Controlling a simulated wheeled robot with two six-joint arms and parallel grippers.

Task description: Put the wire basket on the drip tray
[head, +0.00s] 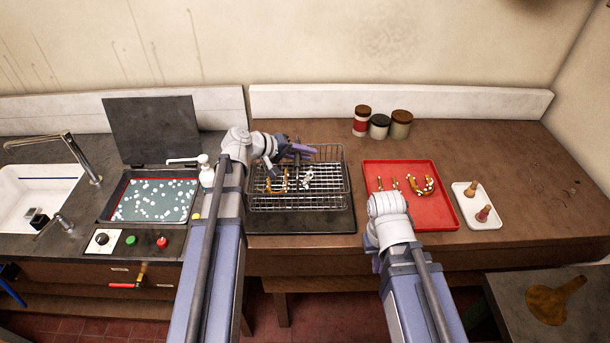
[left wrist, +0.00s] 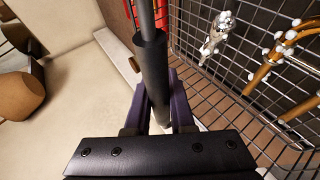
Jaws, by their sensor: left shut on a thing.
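The wire basket (head: 335,180) is an open metal mesh box with brass tube parts and a silvery part inside. It is over the dark, flat drip tray (head: 300,224), whose front part shows. I cannot tell whether the basket touches the tray or hangs just above it. My left gripper (head: 298,151) is at the basket's back left, shut on its dark handle. In the left wrist view its purple fingers (left wrist: 158,98) close around the thick black grip (left wrist: 151,70), with the basket's mesh (left wrist: 235,85) to the right. My right gripper is not visible; only my right arm shows.
A red tray (head: 440,215) with brass parts and a white dish (head: 488,220) stand to the right. Several jars (head: 379,127) are at the back. The far right counter is mostly clear.

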